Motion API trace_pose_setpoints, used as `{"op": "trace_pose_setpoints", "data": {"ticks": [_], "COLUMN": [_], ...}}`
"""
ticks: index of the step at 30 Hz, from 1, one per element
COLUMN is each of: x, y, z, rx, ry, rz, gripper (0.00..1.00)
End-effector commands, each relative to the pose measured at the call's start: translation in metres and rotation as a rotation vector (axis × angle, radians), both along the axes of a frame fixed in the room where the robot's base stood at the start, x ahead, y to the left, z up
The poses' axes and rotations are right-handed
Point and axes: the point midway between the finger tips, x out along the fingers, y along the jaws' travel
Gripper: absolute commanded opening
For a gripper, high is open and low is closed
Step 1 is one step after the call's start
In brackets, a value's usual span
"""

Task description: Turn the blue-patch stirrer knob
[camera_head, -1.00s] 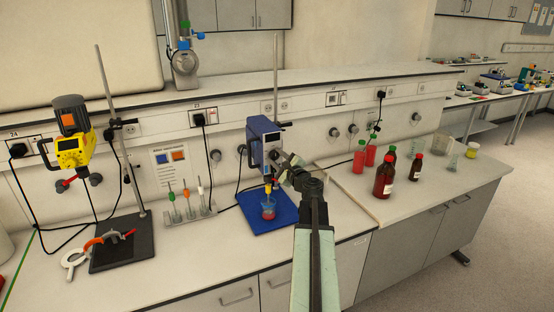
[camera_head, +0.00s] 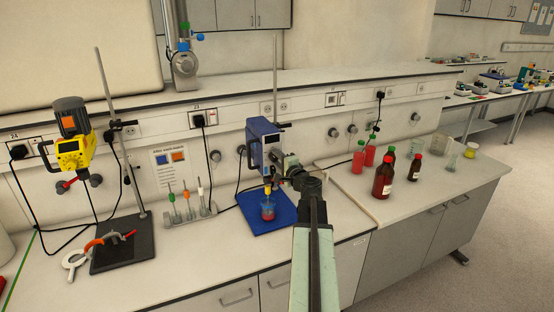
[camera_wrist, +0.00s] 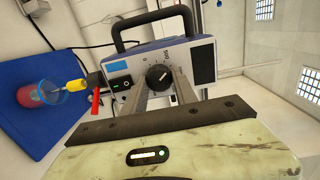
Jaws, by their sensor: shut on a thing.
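The blue stirrer (camera_head: 262,145) is clamped on its stand, with a beaker of red liquid (camera_head: 268,212) below on a blue base. In the wrist view its front panel shows a blue patch (camera_wrist: 117,68) and a black round knob (camera_wrist: 159,75) with a white mark, between scale figures. My gripper (camera_wrist: 164,84) has its two grey fingers at either side of the knob, shut on it. In the head view my gripper (camera_head: 279,160) is at the stirrer's right side; the knob is hidden there.
A yellow stirrer (camera_head: 72,150) stands at the left, with a rack (camera_head: 190,213) between. Bottles (camera_head: 384,178) stand to the right.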

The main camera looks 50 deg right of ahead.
Motion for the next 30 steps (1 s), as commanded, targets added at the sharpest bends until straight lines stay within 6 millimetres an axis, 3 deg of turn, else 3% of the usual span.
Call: {"op": "trace_pose_setpoints", "data": {"ticks": [15, 30], "x": [0.0004, 0.0006], "y": [0.0016, 0.0019], "z": [0.0006, 0.0004], "rx": [-0.296, -0.345], "ry": [0.121, 0.141], "rz": [0.002, 0.002], "gripper": [0.0, 0.0]}}
